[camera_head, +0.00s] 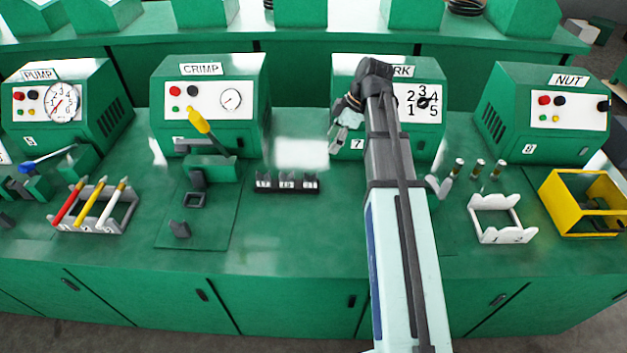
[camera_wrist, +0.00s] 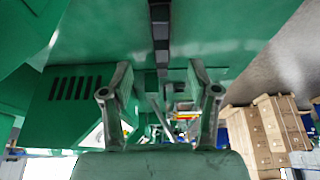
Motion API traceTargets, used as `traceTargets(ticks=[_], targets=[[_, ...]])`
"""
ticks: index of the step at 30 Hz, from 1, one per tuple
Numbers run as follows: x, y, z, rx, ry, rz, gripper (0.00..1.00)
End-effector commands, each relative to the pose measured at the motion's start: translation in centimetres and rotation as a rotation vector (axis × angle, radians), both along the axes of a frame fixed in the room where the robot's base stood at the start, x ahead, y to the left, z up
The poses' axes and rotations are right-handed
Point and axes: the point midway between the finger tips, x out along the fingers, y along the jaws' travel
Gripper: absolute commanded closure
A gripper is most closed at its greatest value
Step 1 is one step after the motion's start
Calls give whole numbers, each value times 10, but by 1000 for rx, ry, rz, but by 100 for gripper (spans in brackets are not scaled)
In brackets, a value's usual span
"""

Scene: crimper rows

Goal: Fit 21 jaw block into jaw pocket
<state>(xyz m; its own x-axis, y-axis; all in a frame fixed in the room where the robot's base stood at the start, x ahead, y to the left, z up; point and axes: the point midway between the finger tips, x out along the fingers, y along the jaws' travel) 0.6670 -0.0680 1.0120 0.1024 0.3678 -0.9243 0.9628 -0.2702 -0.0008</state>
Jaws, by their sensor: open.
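A dark holder (camera_head: 287,184) with several slots stands on the bench right of the CRIMP machine (camera_head: 208,100). Dark blocks seem to sit in it; their numbers are too small to read, so I cannot single out jaw block 21. A dark square frame (camera_head: 194,200), which may be the jaw pocket, stands in front of the CRIMP machine under a dark upright piece. A small dark block (camera_head: 180,230) lies in front of it. My gripper (camera_head: 338,138) is raised right of the holder. In the wrist view my gripper (camera_wrist: 159,88) is open, with nothing between its fingers.
A yellow lever (camera_head: 200,122) rises from the CRIMP machine. A grey rack (camera_head: 98,209) with colored handles stands left. A white rack (camera_head: 498,219) and a yellow bin (camera_head: 582,205) stand right. The bench between the holder and its front edge is clear.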

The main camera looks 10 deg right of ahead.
Motion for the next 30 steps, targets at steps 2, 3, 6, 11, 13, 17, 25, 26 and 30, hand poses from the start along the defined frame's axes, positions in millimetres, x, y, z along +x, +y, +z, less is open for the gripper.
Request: traceTargets(ticks=[2,3,6,11,13,17,25,26,30], targets=[[0,4,-8,1,2,2,40],[0,7,-13,1,2,2,40],[2,12,-27,2,3,2,40],[5,22,-51,2,3,2,40],[6,26,-61,2,2,2,40],[8,33,-80,2,2,2,40],[11,43,-105,1,-1,2,40],[11,43,-106,1,0,2,40],[11,44,-109,1,0,1,40]])
